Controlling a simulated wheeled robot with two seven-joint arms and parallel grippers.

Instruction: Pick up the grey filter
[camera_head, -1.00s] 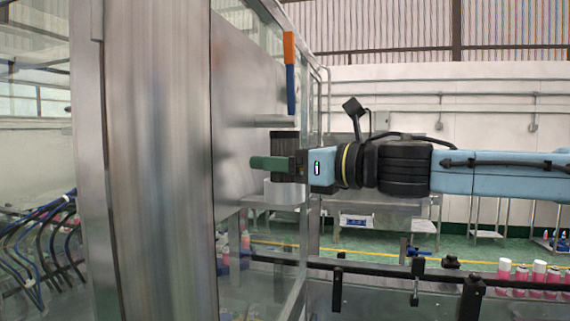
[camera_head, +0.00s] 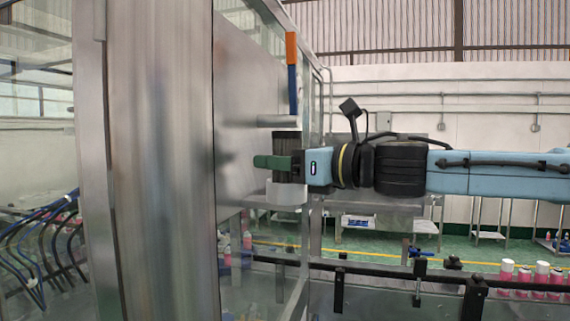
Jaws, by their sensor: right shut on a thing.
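The grey filter (camera_head: 287,142) is a dark grey ribbed cylinder in front of the steel panel, just above a white round cup (camera_head: 286,192). My right gripper (camera_head: 277,162) comes in from the right at the filter's height. It is shut on the filter, with a green fingertip showing on the near side. The far finger is hidden behind the filter. I cannot tell whether the filter's lower end touches the cup. My left gripper is not in view.
A steel post (camera_head: 160,160) fills the left foreground. A lever with an orange grip (camera_head: 291,48) and a horizontal steel bar (camera_head: 279,121) sit just above the filter. Black rails (camera_head: 400,270) and pink bottles (camera_head: 523,275) run along the lower right.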

